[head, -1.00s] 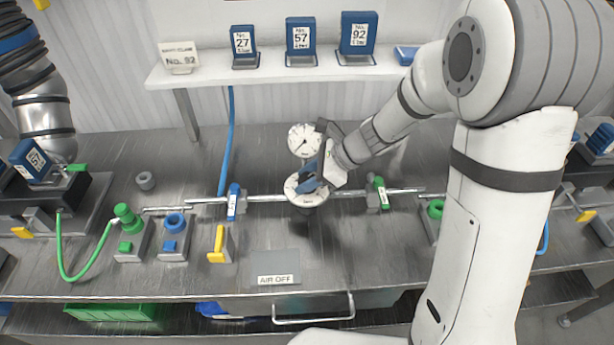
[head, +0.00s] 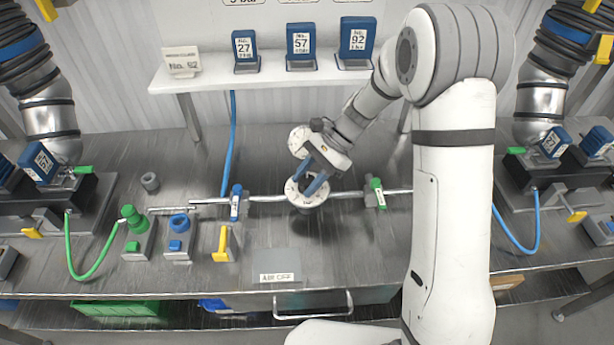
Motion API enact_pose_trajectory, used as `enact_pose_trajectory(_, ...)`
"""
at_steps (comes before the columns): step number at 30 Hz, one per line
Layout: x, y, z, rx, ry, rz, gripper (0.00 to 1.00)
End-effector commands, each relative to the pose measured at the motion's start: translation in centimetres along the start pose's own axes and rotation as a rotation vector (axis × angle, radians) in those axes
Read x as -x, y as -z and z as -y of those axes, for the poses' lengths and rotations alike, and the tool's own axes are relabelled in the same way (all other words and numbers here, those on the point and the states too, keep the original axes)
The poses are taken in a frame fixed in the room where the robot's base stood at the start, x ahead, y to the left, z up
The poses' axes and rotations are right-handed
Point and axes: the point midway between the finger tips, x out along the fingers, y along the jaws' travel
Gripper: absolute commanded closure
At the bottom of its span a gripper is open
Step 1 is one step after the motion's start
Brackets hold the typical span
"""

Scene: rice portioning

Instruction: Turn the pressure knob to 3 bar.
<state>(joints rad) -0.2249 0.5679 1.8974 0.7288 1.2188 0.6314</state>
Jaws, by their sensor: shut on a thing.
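The pressure knob sits on a round white dial (head: 294,199) in the pipe line at the middle of the bench. My gripper (head: 314,184) reaches down from the upper right and is shut on the knob. Its fingers hide most of the knob and part of the dial, so I cannot read the setting. A round white pressure gauge (head: 297,138) stands just behind. My gripper covers its right part, and its needle is too small to read.
A blue-handled valve (head: 236,204) is left of the dial and a green-handled valve (head: 377,193) right of it. An "AIR OFF" plate (head: 277,268) lies in front. Blue numbered blocks (head: 300,40) stand on the shelf (head: 210,77) behind.

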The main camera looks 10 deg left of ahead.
Motion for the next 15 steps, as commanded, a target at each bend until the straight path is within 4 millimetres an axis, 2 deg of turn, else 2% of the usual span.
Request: enact_pose_trajectory(15, 0.02, -0.02, 0.03, 0.055, -0.053, 0.000, 0.84)
